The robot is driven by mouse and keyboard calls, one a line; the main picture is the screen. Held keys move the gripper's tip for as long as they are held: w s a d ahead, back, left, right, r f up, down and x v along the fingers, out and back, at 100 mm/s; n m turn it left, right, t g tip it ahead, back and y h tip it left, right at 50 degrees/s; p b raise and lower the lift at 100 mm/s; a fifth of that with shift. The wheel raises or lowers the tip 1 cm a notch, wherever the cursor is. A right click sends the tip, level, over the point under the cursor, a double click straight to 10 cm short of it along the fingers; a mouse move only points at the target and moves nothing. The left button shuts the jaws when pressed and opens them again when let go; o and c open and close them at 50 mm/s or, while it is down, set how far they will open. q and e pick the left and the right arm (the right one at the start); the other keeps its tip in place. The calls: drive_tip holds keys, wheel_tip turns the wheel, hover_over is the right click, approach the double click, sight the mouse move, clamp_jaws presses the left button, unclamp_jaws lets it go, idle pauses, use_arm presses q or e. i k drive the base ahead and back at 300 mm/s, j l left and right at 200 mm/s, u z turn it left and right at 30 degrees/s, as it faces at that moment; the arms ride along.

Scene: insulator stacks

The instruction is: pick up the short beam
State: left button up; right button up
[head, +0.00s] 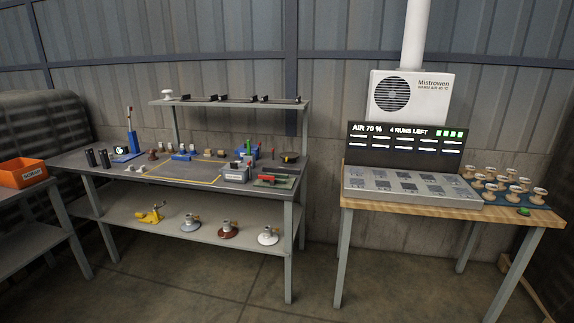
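Several dark bars lie end to end along the raised grey shelf (225,104) above the left workbench. One dark bar (280,99) is at the shelf's right end. I cannot tell from here which of them, if any, is the short beam. Another dark flat piece (272,170) with a red part lies at the bench's right end on a green base. Neither of my grippers is in view.
The grey workbench (130,172) holds small parts, with bells on its lower shelf (175,229). A wooden table (400,203) at right carries a panel (410,185) and several spools. An orange crate (22,172) stands far left. The floor in front is clear.

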sight(279, 170)
drive_tip(key=i+l, duration=0.1)
drive_tip(key=i, duration=0.3)
drive_tip(key=i+l+u, duration=0.15)
drive_tip(key=i, duration=0.4)
drive_tip(key=i+l+u, duration=0.15)
drive_tip(key=i+l, duration=0.2)
drive_tip(key=i, duration=0.2)
drive_tip(key=i+l+u, duration=0.15)
drive_tip(key=i+l, duration=0.2)
drive_tip(key=i, duration=0.2)
drive_tip(key=i+l+u, duration=0.15)
drive_tip(key=i+l, duration=0.25)
drive_tip(key=i, duration=0.1)
